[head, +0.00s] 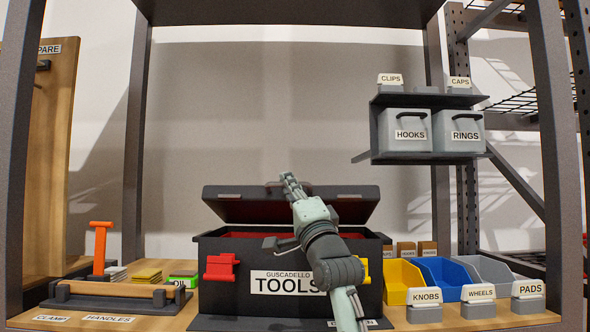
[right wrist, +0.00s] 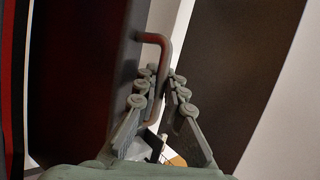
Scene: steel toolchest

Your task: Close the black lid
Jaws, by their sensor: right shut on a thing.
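The black toolchest (head: 215,300), labelled TOOLS, stands on the bench with its black lid (head: 225,207) raised and tilted open. A red interior shows below the lid. A bar handle (head: 273,184) sits on the lid's upper edge; it also shows as a curved bar in the right wrist view (right wrist: 165,48). My right gripper (head: 290,179) reaches up across the chest front to this handle. In the right wrist view its fingers (right wrist: 163,90) are closed around the lower end of the handle. My left gripper is not in view.
Yellow (head: 401,280), blue (head: 445,276) and grey bins stand right of the chest. An orange-handled tool (head: 101,250) and a wooden-bar rack (head: 115,291) stand left. Steel posts frame the bench.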

